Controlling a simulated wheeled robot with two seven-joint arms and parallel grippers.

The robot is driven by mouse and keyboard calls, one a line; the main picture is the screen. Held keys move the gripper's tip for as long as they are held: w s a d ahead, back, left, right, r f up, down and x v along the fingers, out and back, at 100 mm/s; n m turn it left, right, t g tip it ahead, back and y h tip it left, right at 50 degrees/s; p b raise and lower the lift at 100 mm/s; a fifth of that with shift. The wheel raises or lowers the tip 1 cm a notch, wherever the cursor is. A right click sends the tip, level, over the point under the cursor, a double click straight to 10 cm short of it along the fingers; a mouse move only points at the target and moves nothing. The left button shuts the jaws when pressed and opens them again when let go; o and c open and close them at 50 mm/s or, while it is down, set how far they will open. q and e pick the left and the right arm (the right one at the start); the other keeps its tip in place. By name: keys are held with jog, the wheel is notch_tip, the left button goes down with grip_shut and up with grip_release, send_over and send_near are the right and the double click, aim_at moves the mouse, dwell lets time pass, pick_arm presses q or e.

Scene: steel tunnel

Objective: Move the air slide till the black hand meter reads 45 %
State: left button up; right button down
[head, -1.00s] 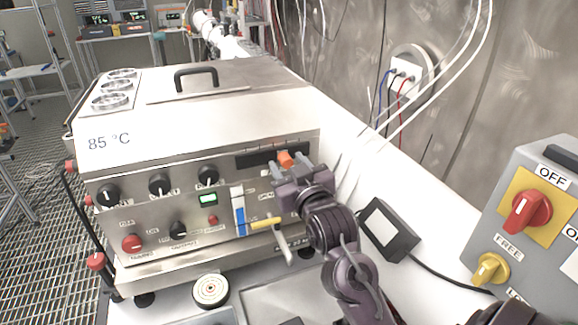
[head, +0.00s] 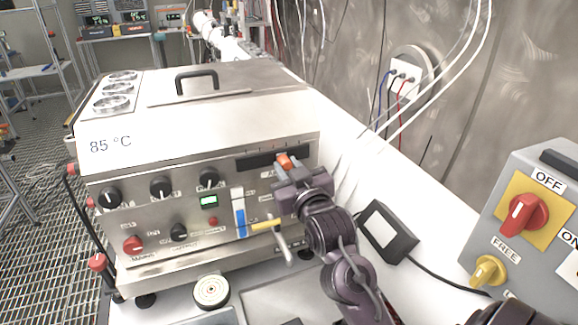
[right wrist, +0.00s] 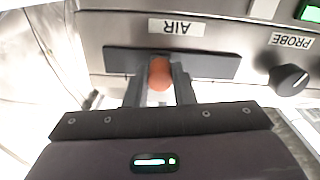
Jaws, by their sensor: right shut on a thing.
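The air slide is a dark slot (head: 256,161) with an orange knob (head: 286,162) on the front of the steel machine. In the right wrist view the slot (right wrist: 214,66) lies by an upside-down AIR label, and the orange knob (right wrist: 159,74) is left of the slot's middle. My right gripper (head: 283,169) is shut on the knob; its two fingers (right wrist: 159,90) stand on either side of it. The black hand meter (head: 399,240) lies on the white bench right of my right arm. Its pale screen is too small to read. My left gripper is out of view.
The steel machine (head: 220,118) carries dials, a green display (head: 209,200) and a yellow-handled lever (head: 264,225) just below my right gripper. A grey switch box (head: 520,240) with red and yellow knobs stands at right. A round white disc (head: 211,291) lies in front.

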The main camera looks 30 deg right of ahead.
aim_at(287, 168)
jog(key=c, duration=1.2)
grip_release()
jog(key=shift+s+a+f, duration=0.1)
jog(key=shift+s, duration=0.2)
jog(key=b+v, duration=0.1)
jog(key=v, duration=0.3)
jog(key=shift+s, duration=0.2)
jog(key=p+v, duration=0.2)
jog(key=p, duration=0.3)
jog(key=shift+s, duration=0.4)
